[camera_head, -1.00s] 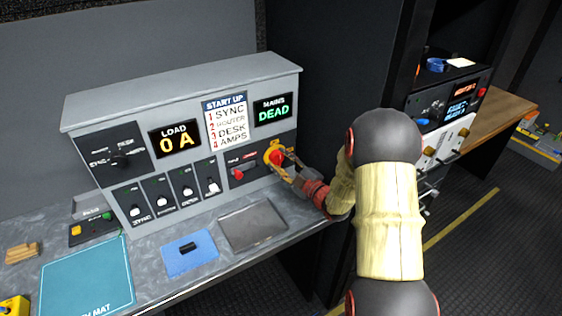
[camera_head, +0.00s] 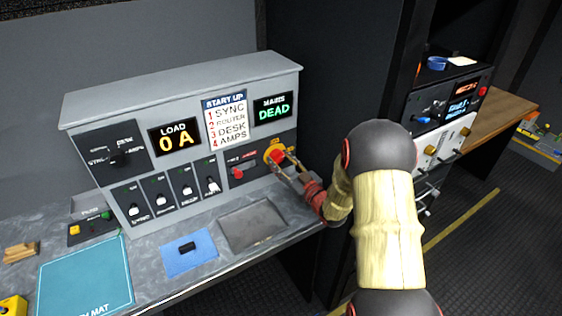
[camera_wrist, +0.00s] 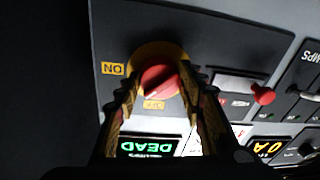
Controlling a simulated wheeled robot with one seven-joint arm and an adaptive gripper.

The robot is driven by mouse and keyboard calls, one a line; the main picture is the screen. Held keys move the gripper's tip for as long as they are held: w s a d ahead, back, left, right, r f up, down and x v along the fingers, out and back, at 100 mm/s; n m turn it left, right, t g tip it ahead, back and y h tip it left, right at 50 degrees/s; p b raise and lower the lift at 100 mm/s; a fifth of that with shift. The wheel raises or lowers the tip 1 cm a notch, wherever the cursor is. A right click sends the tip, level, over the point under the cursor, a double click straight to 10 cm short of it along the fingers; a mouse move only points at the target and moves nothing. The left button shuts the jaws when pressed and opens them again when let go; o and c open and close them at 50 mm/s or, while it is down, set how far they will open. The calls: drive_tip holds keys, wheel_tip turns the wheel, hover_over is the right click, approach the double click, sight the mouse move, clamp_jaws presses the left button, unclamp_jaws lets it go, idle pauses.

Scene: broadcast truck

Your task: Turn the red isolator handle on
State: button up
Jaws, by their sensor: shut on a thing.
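The red isolator handle (camera_wrist: 158,79) sits on a round yellow plate (camera_wrist: 146,52) on the dark panel. It also shows in the head view (camera_head: 277,156) at the right end of the grey console. My gripper (camera_wrist: 162,84) has one finger on each side of the handle and is shut on it; in the head view my gripper (camera_head: 282,163) reaches in from the right. In the wrist view an ON label (camera_wrist: 112,69) is left of the handle and an OFF label (camera_wrist: 153,104) is just below it. A pale mark on the handle is near the OFF label. The mains display (camera_head: 272,108) reads DEAD.
A smaller red knob (camera_wrist: 262,94) is beside the isolator. Several switches (camera_head: 187,185) line the console's lower front. A grey pad (camera_head: 251,225) and a blue mat (camera_head: 190,253) lie on the bench below. A dark cabinet wall stands close right of the console.

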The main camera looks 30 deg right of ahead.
drive_tip(key=m, duration=0.5)
drive_tip(key=shift+h, duration=0.4)
drive_tip(key=m+h+p, duration=0.1)
drive_tip(key=m, duration=0.3)
drive_tip(key=shift+a+m+t, duration=0.1)
drive_tip(key=shift+m+t, duration=0.2)
drive_tip(key=shift+m, duration=0.3)
drive_tip(key=o, duration=1.1)
drive_tip(key=shift+o, duration=0.4)
drive_tip(key=s+f, duration=0.1)
drive_tip(key=s, duration=1.1)
drive_tip(key=shift+d+f, duration=0.2)
drive_tip(key=shift+f, duration=0.05)
drive_tip(key=shift+w, duration=0.1)
